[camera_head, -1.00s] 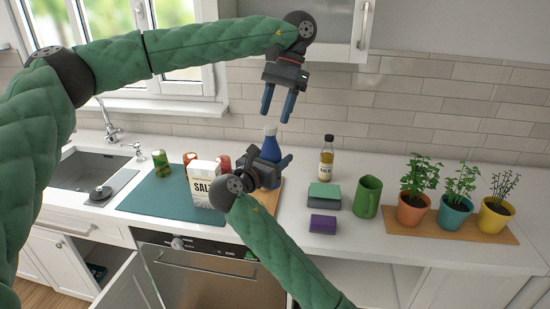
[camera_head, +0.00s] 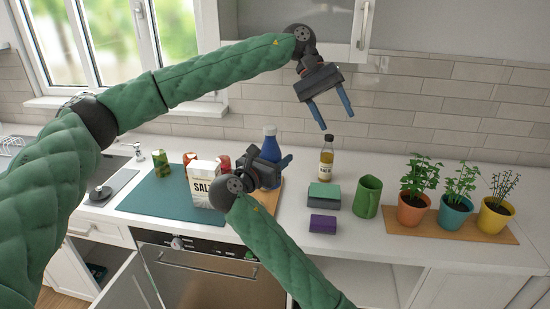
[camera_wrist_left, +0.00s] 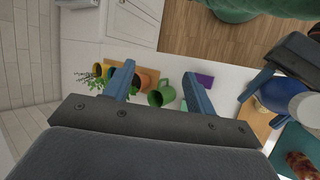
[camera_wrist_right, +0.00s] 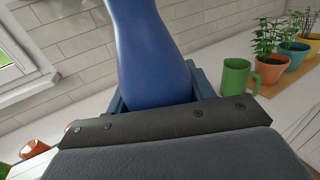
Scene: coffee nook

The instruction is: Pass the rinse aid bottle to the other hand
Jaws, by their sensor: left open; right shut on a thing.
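The rinse aid bottle (camera_head: 269,146) is blue with a pale cap and stands upright in the head view. My right gripper (camera_head: 278,168) is shut on its lower part. In the right wrist view the blue bottle (camera_wrist_right: 150,55) rises between the fingers. My left gripper (camera_head: 333,112) is open and empty, above and to the right of the bottle, with its fingers pointing down. In the left wrist view its fingers (camera_wrist_left: 160,90) are spread with nothing between them, and the bottle (camera_wrist_left: 302,106) shows at the right edge.
A salt box (camera_head: 203,184) and several jars stand on a teal mat (camera_head: 150,203) to the left. An oil bottle (camera_head: 326,160), a green mug (camera_head: 368,197), sponges (camera_head: 323,196) and potted herbs (camera_head: 412,208) stand to the right. The wall cabinet (camera_head: 290,30) is above.

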